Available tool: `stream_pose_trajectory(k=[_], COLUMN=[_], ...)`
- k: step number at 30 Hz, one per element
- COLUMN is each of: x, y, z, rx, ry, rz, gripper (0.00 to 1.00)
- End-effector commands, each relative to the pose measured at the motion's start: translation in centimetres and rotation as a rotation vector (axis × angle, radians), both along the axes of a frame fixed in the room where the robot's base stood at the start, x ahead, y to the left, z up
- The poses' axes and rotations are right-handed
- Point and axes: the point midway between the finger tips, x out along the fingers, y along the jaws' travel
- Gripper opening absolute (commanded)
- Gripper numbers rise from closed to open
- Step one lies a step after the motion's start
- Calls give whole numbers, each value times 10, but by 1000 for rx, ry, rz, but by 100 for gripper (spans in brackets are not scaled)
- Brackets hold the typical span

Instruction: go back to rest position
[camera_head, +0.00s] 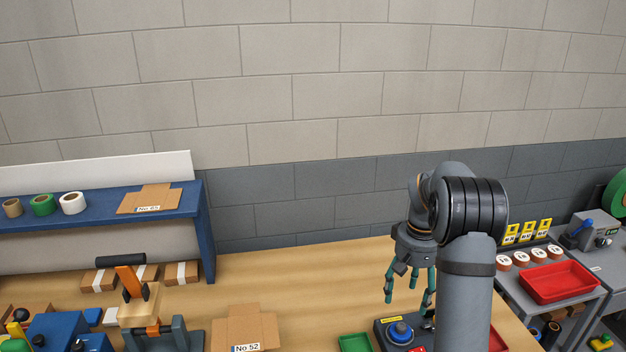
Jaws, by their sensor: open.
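My gripper (408,287) hangs at the end of my arm, right of the middle in the head view. Its teal fingers point down and stand apart, with nothing seen between them. It is above the right part of the wooden table, over or near a dark control box with a blue knob (400,331). My grey arm covers part of the view to the right of the gripper and hides some of the table and box.
A flat cardboard piece marked No 52 (245,329) and a green tray (354,343) lie on the table. A toggle-clamp fixture (160,338) stands left. A blue shelf (100,211) holds tape rolls. A red tray (557,282) sits on a grey cart at right.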

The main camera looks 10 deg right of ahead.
Motion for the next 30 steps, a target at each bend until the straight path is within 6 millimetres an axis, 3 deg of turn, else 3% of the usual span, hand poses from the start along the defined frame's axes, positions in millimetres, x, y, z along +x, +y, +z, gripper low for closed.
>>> stream_pose_trajectory(k=[5,21,23,25,30], x=[-2,-1,0,0,0], y=[1,0,0,0,0], z=[-23,-129,-134,-122,-119], rx=[3,1,1,0,1], ry=[7,1,0,0,1], rz=[0,0,-1,-1,-1], gripper=[63,63,63,63,63])
